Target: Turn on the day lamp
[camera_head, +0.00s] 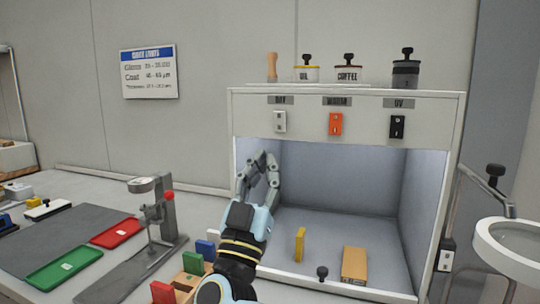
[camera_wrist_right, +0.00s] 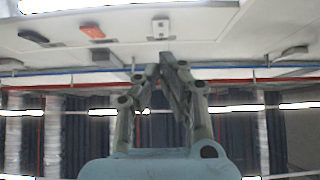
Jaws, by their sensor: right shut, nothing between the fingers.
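The day lamp switch is a white switch (camera_head: 280,122) under a grey label reading DAY (camera_head: 281,100), at the left of the light booth's top panel (camera_head: 370,107). It also shows in the wrist view (camera_wrist_right: 161,28). My right gripper (camera_head: 263,156) is shut and empty, fingertips pointing up, just below and slightly left of this switch in the head view. In the wrist view the right fingertips (camera_wrist_right: 168,60) appear apart from the switch. I cannot tell whether the lamp is lit. My left gripper is not in view.
An orange switch (camera_head: 335,124) and a black UV switch (camera_head: 397,127) sit right of the white one. The booth holds a yellow block (camera_head: 299,244) and a tan box (camera_head: 354,264). A grey stand (camera_head: 150,225) and red tray (camera_head: 117,232) are left of my arm.

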